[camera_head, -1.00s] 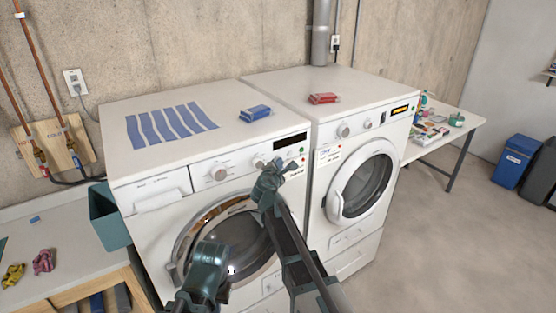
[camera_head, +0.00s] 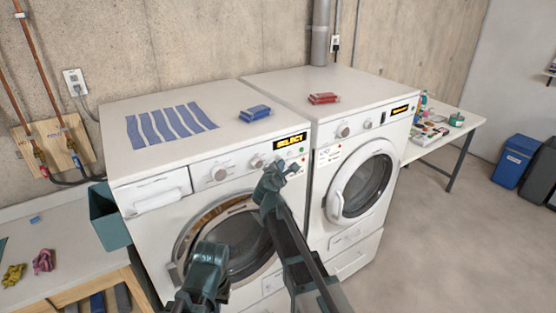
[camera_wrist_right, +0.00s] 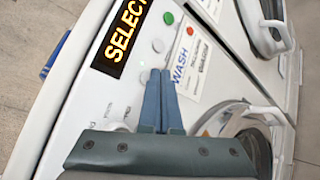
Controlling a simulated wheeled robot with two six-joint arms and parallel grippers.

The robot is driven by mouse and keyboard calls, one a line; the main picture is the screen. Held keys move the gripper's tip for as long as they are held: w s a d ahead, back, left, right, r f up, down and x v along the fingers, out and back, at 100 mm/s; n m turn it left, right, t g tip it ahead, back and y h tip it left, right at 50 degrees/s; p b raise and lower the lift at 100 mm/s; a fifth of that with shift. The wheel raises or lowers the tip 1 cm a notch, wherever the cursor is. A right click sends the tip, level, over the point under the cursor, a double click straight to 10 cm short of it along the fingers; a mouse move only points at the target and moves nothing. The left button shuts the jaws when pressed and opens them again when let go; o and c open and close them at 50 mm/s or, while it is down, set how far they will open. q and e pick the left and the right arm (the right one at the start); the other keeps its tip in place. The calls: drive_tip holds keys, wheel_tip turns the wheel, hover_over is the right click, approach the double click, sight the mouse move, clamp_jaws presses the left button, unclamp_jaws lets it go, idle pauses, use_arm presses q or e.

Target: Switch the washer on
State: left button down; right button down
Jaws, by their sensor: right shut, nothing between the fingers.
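The washer (camera_head: 150,225) is the left white machine, with a round door below its panel. Its display (camera_head: 291,141) is lit and reads SELECT in yellow; it also shows in the right wrist view (camera_wrist_right: 125,30). My right gripper (camera_head: 284,168) is in front of the panel, below the display. In the right wrist view its blue fingers (camera_wrist_right: 160,72) are together and empty, near round white buttons (camera_wrist_right: 158,46), a green light (camera_wrist_right: 168,18) and the WASH label (camera_wrist_right: 182,68). A teal part of my other arm shows at the bottom; its fingers cannot be made out.
The dryer-like machine (camera_head: 325,235) stands close on the right. Blue strips (camera_head: 170,124) and a blue pack (camera_head: 255,113) lie on the washer top, a red pack (camera_head: 323,98) on the other. A teal bin (camera_head: 108,215) is at the left.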

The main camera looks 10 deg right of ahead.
drive_tip(key=s+d, duration=0.2)
drive_tip(key=s, duration=0.3)
drive_tip(key=shift+s, duration=0.35)
idle(0.3)
drive_tip(key=s+a+f+m+g+y+b, duration=0.1)
drive_tip(key=s+a+f+m+g, duration=0.25)
drive_tip(key=s+f, duration=0.2)
drive_tip(key=s+a+f+m+g+b, duration=0.2)
drive_tip(key=s+f+m, duration=0.2)
drive_tip(key=s+f, duration=0.15)
drive_tip(key=s+a+f+m+g+y+b, duration=0.1)
drive_tip(key=s+a+f+m+g, duration=0.1)
drive_tip(key=s+f+m, duration=0.3)
drive_tip(key=s+a+f+m+g+y+b, duration=0.1)
drive_tip(key=s+a+f+g, duration=0.2)
drive_tip(key=s, duration=0.5)
drive_tip(key=s+a+f+m+g+y+b, duration=0.1)
drive_tip(key=s+a+f+m+g+y, duration=0.1)
drive_tip(key=s+a, duration=0.4)
wheel_tip(320, 180, down, 2)
drive_tip(key=s+g, duration=0.1)
drive_tip(key=s, duration=0.2)
drive_tip(key=shift+f+g+b, duration=0.25)
drive_tip(key=shift+g+b, duration=0.05)
drive_tip(key=shift+g, duration=0.05)
drive_tip(key=shift+a, duration=0.1)
